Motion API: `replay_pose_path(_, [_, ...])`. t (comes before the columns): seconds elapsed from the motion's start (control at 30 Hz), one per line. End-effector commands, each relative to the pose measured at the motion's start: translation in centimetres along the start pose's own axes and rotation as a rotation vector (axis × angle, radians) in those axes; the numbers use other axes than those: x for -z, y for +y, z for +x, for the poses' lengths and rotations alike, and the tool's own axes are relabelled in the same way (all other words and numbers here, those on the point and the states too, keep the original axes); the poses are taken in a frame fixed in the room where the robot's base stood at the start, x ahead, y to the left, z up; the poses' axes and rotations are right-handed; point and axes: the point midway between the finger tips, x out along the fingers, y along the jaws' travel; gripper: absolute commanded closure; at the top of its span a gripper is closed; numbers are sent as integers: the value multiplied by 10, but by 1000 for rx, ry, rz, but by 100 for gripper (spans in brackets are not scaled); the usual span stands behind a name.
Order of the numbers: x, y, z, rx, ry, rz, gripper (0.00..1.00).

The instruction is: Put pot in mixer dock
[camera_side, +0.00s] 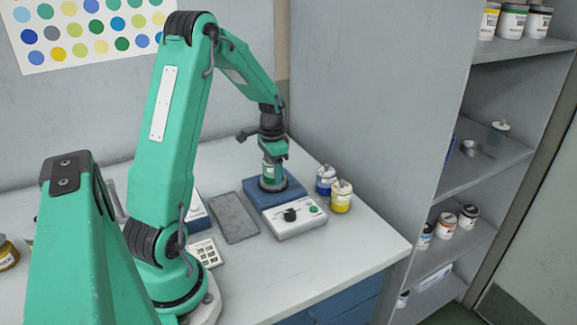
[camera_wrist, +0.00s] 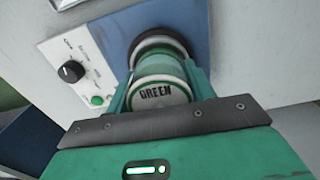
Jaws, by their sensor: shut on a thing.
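A pot labelled GREEN (camera_wrist: 164,93), with a pale lid and green body, is between the two fingers of my gripper (camera_wrist: 161,78) in the wrist view. My gripper is shut on it. The mixer dock has a blue base (camera_side: 252,192) and a dark round ring (camera_wrist: 158,43). In the side view my gripper (camera_side: 272,168) points down over this ring and the pot (camera_side: 268,174) is upright at it. The pot's bottom end lies at or within the ring; how fully it is seated cannot be told.
The mixer's white control panel (camera_side: 296,222) has a black knob and a green button. A blue pot (camera_side: 326,180) and a yellow pot (camera_side: 341,197) stand close to the right of the dock. A flat grey plate (camera_side: 234,217) lies left of it. Shelves (camera_side: 478,165) stand at right.

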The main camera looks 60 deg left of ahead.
Motion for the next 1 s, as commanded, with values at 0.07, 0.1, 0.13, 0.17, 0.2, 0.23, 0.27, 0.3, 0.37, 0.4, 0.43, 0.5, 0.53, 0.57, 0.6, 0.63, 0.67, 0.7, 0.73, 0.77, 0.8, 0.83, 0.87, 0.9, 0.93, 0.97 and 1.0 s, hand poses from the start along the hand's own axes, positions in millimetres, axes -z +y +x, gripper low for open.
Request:
replay_pose_path(0.07, [0, 0, 1, 0, 0, 0, 73])
replay_pose_path(0.1, [0, 0, 1, 0, 0, 0, 73])
replay_pose_path(0.13, [0, 0, 2, 0, 0, 0, 73])
replay_pose_path(0.17, [0, 0, 2, 0, 0, 0, 73])
replay_pose_path(0.2, [0, 0, 2, 0, 0, 0, 73])
replay_pose_path(0.23, [0, 0, 3, 0, 0, 0, 73])
replay_pose_path(0.27, [0, 0, 3, 0, 0, 0, 73])
replay_pose_path(0.3, [0, 0, 3, 1, 1, 0, 39])
replay_pose_path(0.37, [0, 0, 3, 1, 1, 0, 27])
replay_pose_path(0.4, [0, 0, 3, 1, 1, 0, 21])
replay_pose_path(0.43, [0, 0, 3, 1, 1, 0, 21])
replay_pose_path(0.5, [0, 0, 3, 1, 1, 0, 21])
replay_pose_path(0.53, [0, 0, 3, 1, 1, 0, 21])
replay_pose_path(0.57, [0, 0, 3, 0, 1, 0, 21])
replay_pose_path(0.6, [0, 0, 3, 1, 1, 0, 21])
replay_pose_path(0.63, [0, 0, 3, 0, 0, 0, 15])
replay_pose_path(0.67, [0, 0, 3, 0, 0, 0, 9])
replay_pose_path(0.7, [0, 0, 3, 0, 0, 0, 1])
replay_pose_path(0.73, [0, 0, 3, 0, 0, 0, 0])
replay_pose_path(0.77, [0, 0, 3, 0, 0, 0, 0])
replay_pose_path(0.8, [0, 0, 3, 0, 0, 0, 0])
replay_pose_path(0.83, [0, 0, 3, 0, 0, 0, 0])
replay_pose_path(0.87, [0, 0, 3, 0, 0, 0, 0])
replay_pose_path(0.9, [0, 0, 3, 0, 0, 0, 0])
replay_pose_path(0.93, [0, 0, 3, 0, 0, 0, 0])
replay_pose_path(0.97, [0, 0, 3, 0, 0, 0, 0])
replay_pose_path(1.0, [0, 0, 3, 0, 0, 0, 0])
